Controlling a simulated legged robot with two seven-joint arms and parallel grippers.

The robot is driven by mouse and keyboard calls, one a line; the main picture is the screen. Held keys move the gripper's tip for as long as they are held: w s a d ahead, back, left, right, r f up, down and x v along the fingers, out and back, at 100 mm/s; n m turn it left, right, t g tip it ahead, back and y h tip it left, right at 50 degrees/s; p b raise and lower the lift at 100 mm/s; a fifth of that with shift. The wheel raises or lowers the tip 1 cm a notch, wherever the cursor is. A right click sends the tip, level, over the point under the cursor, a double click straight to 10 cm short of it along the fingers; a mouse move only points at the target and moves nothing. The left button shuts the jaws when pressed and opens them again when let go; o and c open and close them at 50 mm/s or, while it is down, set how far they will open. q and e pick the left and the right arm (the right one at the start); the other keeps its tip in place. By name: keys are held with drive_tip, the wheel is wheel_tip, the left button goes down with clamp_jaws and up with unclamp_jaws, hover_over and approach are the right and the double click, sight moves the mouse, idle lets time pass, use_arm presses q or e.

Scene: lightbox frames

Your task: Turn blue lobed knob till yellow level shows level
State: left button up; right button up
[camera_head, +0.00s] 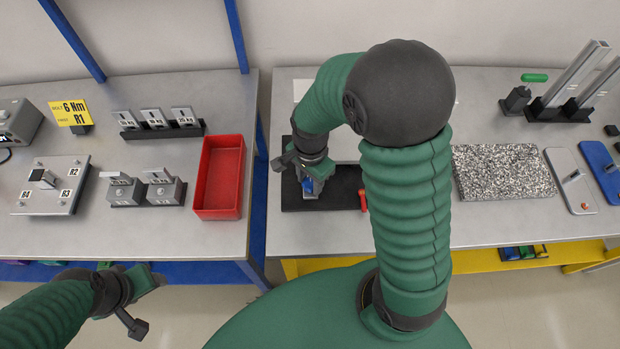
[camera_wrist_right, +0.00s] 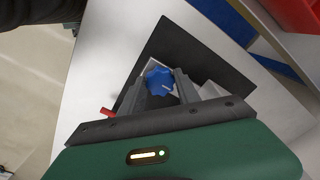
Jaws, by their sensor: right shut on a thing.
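The blue lobed knob (camera_wrist_right: 159,79) shows in the right wrist view between the two grey fingers of my right gripper (camera_wrist_right: 160,88), which is shut on it. In the head view, my right gripper (camera_head: 311,186) points down over the black base plate (camera_head: 340,198), and only a bit of the blue knob (camera_head: 307,187) shows. I cannot make out a yellow level in either view; my gripper and arm hide part of the fixture. My left gripper (camera_head: 150,279) is at the lower left, away from the tables, and its jaws are too unclear to read.
A red handle (camera_head: 363,201) stands at the plate's right side. A red tray (camera_head: 219,178) sits on the left table, beyond a gap between tables. A speckled slab (camera_head: 503,172) lies to the right. Bare table (camera_head: 300,233) shows in front of the plate.

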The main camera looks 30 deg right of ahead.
drive_tip(key=shift+a, duration=0.3)
drive_tip(key=shift+c, duration=1.2)
drive_tip(key=shift+r, duration=0.1)
clamp_jaws()
drive_tip(key=shift+d, duration=0.35)
